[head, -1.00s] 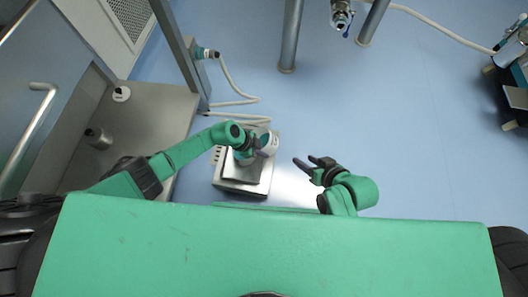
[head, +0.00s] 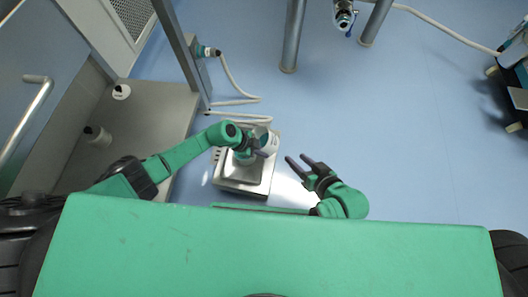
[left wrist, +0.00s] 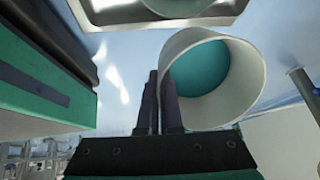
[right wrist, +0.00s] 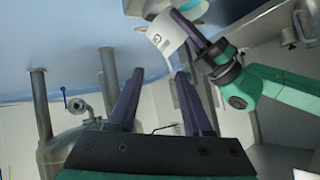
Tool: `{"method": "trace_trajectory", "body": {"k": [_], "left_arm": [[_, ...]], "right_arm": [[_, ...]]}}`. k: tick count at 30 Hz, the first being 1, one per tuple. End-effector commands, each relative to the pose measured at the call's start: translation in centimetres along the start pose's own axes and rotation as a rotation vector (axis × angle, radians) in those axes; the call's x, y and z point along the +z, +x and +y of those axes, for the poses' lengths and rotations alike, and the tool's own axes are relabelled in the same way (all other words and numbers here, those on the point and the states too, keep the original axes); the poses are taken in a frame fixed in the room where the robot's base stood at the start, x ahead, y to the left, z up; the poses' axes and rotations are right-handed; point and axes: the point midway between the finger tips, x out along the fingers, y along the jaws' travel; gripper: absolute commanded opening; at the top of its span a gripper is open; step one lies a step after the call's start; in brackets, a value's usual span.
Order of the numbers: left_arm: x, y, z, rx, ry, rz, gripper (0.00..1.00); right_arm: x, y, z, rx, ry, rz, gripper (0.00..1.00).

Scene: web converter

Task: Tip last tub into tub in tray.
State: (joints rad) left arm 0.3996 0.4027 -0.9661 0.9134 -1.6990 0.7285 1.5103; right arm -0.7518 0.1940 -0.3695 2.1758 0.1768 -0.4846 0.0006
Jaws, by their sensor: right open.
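A white tub (head: 268,141) with a printed label is in my left gripper (head: 262,153), over the far right part of a metal tray (head: 228,186). In the left wrist view the tub (left wrist: 247,85) is tilted, its mouth toward the camera and teal inside; the left gripper (left wrist: 160,75) is shut on its wall. Part of a round white tub (left wrist: 178,6) shows in the tray at the top edge. The labelled tub (right wrist: 165,38) also shows in the right wrist view. My right gripper (head: 297,162) is open and empty, to the right of the tray, apart from the tub.
A metal bench (head: 150,115) at left bears a small round white-topped item (head: 121,92) and a metal cylinder (head: 97,135). A cable (head: 235,102) lies beyond the tray. Metal posts (head: 292,40) stand at the back.

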Motion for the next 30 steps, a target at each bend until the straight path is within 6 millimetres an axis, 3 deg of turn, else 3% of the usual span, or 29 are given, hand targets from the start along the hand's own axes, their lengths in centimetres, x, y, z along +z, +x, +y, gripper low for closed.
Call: {"method": "trace_trajectory", "body": {"k": [30], "left_arm": [[0.4, 0.3, 0.0, -0.013, -0.003, 0.084, 0.0]], "right_arm": [[2.0, 2.0, -0.7, -0.038, 0.035, 0.148, 0.5]]}}
